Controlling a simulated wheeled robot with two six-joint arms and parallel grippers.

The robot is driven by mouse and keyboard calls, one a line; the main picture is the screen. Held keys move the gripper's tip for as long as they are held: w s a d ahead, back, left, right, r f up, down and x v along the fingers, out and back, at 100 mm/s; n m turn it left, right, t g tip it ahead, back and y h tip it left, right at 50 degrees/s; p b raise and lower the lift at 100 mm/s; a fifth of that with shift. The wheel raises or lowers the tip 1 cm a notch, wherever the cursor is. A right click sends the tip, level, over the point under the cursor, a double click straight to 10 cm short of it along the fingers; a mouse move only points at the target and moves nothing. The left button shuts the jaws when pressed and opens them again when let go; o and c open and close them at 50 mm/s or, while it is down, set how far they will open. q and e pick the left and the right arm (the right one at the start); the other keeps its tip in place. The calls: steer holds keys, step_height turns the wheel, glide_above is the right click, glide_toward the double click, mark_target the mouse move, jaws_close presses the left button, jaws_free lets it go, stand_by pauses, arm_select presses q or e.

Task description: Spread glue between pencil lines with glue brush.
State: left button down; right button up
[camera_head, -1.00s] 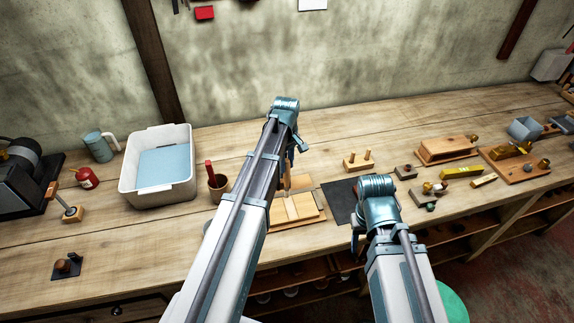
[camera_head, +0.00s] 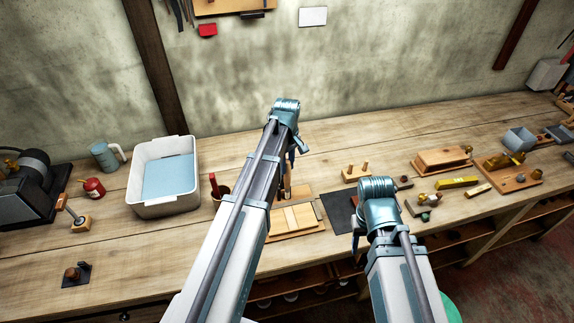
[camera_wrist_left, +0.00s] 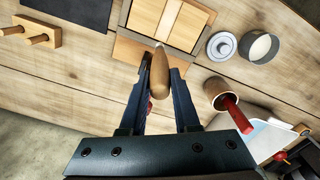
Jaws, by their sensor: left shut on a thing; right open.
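My left gripper (camera_wrist_left: 161,80) is shut on the brush's wooden handle (camera_wrist_left: 159,72). In the head view the left gripper (camera_head: 289,172) is partly behind my arm, with the handle (camera_head: 287,188) pointing down by the wooden workpiece. The brush's bristles are hidden. The pale wooden workpiece (camera_head: 303,216) lies on a brown board, and it also shows in the left wrist view (camera_wrist_left: 179,22). I cannot make out pencil lines or glue on it. A round open pot with pale contents (camera_wrist_left: 262,47) stands beside a grey lid (camera_wrist_left: 222,46). My right gripper (camera_head: 358,238) is open and empty, right of the workpiece.
A brown cup (camera_wrist_left: 216,92) with a red-handled tool stands near the workpiece. A white tray (camera_head: 164,205) with a blue bottom is at left. A dark mat (camera_head: 338,208) and a pegged wooden block (camera_head: 356,174) are at right. The back of the bench is mostly clear.

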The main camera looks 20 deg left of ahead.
mark_target(287, 161)
arm_select(q)
steer(key=shift+r, duration=0.1)
step_height(287, 161, up, 3)
steer(key=p, duration=0.3)
stand_by(0.3)
steer(key=shift+s, duration=0.1)
stand_by(0.5)
